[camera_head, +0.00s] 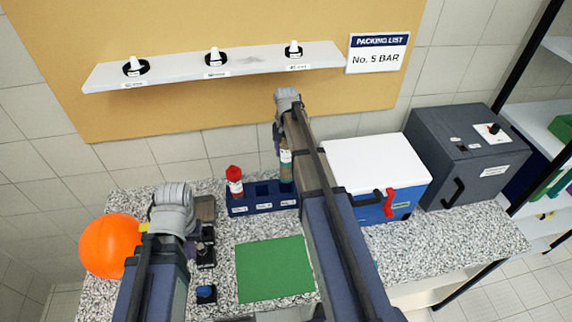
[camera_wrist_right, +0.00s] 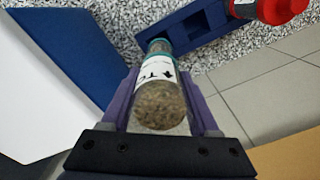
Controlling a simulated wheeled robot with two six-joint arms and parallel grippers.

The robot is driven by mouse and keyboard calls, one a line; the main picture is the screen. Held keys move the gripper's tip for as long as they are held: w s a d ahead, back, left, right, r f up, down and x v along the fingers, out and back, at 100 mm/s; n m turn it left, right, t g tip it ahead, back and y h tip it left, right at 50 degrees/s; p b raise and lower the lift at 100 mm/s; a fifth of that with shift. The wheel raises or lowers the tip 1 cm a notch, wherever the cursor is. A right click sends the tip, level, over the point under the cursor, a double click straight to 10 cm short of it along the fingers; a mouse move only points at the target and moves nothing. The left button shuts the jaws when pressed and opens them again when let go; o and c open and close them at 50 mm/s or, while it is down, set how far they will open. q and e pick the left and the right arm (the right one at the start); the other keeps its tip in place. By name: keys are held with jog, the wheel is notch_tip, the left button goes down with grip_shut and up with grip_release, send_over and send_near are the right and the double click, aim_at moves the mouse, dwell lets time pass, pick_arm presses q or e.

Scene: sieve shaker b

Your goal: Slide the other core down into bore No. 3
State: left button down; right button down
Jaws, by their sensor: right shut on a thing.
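My right gripper (camera_wrist_right: 161,108) is shut on a core (camera_wrist_right: 160,98), a clear tube of brown grains with a white label and a teal band. This core (camera_head: 286,172) stands roughly upright at the right-hand bore of the blue rack (camera_head: 264,208). Its far end meets the rack in the picture; I cannot tell how far it is inside. A red-capped core (camera_head: 235,182) stands in the rack's left bore and shows at the top of the right wrist view (camera_wrist_right: 268,8). The middle bore looks empty. My left gripper (camera_head: 190,248) is low at the left, its jaws mostly hidden.
A white-lidded blue box (camera_head: 375,165) with a red latch stands right of the rack, and a dark grey machine (camera_head: 465,155) beyond it. A green mat (camera_head: 274,270) lies in front. An orange ball (camera_head: 110,246) is at the left. A shelf (camera_head: 240,66) hangs above.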

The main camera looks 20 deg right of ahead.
aim_at(286, 162)
jog(key=shift+f, duration=0.35)
notch_tip(286, 162, down, 4)
jog(key=b, duration=0.4)
jog(key=shift+r, duration=0.1)
jog(key=shift+w, duration=0.25)
jog(key=shift+f+b, duration=0.6)
jog(key=shift+c, duration=0.7)
grip_release()
